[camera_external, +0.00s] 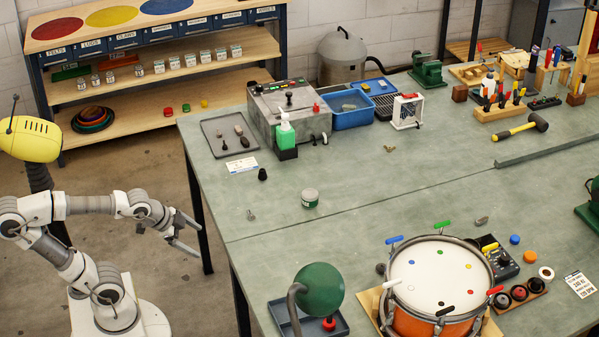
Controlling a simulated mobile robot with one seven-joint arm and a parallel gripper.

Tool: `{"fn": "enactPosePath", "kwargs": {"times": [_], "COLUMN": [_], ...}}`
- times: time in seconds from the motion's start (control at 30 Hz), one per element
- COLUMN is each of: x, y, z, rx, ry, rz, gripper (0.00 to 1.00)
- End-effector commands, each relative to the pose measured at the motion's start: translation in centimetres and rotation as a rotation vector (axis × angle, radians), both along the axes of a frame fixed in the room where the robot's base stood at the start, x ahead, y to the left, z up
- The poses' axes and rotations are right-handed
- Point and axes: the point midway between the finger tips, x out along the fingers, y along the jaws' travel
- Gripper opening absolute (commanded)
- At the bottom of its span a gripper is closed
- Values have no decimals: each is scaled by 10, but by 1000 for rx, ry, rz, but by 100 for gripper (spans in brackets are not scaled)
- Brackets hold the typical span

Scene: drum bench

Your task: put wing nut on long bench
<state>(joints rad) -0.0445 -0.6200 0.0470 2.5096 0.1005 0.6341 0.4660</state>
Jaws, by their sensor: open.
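The long bench (350,185) has a grey-green top and fills the middle and right of the view, with a seam running across it. A small brass-coloured piece that looks like a wing nut (389,149) lies on its far part, in front of the white framed device. A small grey metal piece (251,215) near the left edge may also be winged; it is too small to tell. My gripper (196,238) is open and empty, off the bench's left edge, its two fingers apart and pointing right. It touches nothing that I can see.
An orange drum (435,325) stands at the front, beside a green lamp (319,288). A grey machine (289,115) and blue bin (351,110) stand behind. A shelf unit (160,75) is at back left. The bench middle is mostly clear.

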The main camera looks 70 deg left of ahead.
Motion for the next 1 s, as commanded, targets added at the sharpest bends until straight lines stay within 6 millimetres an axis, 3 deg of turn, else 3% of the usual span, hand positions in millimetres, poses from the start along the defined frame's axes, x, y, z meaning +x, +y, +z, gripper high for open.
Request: {"fn": "enactPosePath", "kwargs": {"times": [0.1,0.27,0.5,0.83,1.0], "x": [-25,-48,-55,-53,-33], "y": [-20,-35,-39,-38,-31], "z": [5,6,6,9,36], "rx": [-158,-280,-318,-319,-368], "ry": [38,86,103,104,133], "rz": [161,304,353,359,473], "gripper": [94,94,51,50,50]}}
